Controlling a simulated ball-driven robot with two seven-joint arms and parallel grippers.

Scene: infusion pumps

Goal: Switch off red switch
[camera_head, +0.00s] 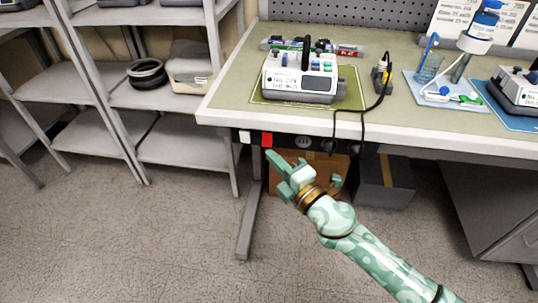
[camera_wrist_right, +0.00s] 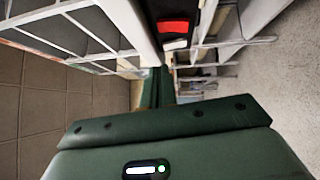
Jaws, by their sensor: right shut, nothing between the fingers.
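The red switch (camera_head: 267,139) sits on the dark strip under the front edge of the workbench, near its left end. It also shows in the right wrist view (camera_wrist_right: 172,27), near the top. My right gripper (camera_head: 270,155) is shut and empty, with its fingertips just below and in front of the red switch. In the right wrist view the narrow shut fingers (camera_wrist_right: 155,88) point toward the strip. I cannot tell whether the tip touches the switch. My left gripper is not in view.
A white switch (camera_head: 245,137) is left of the red one, and sockets (camera_head: 303,142) with black cables are to the right. The workbench (camera_head: 225,108) carries an infusion pump (camera_head: 300,82). A cardboard box (camera_head: 345,165) stands underneath. Grey shelves (camera_head: 185,150) stand left; the front floor is clear.

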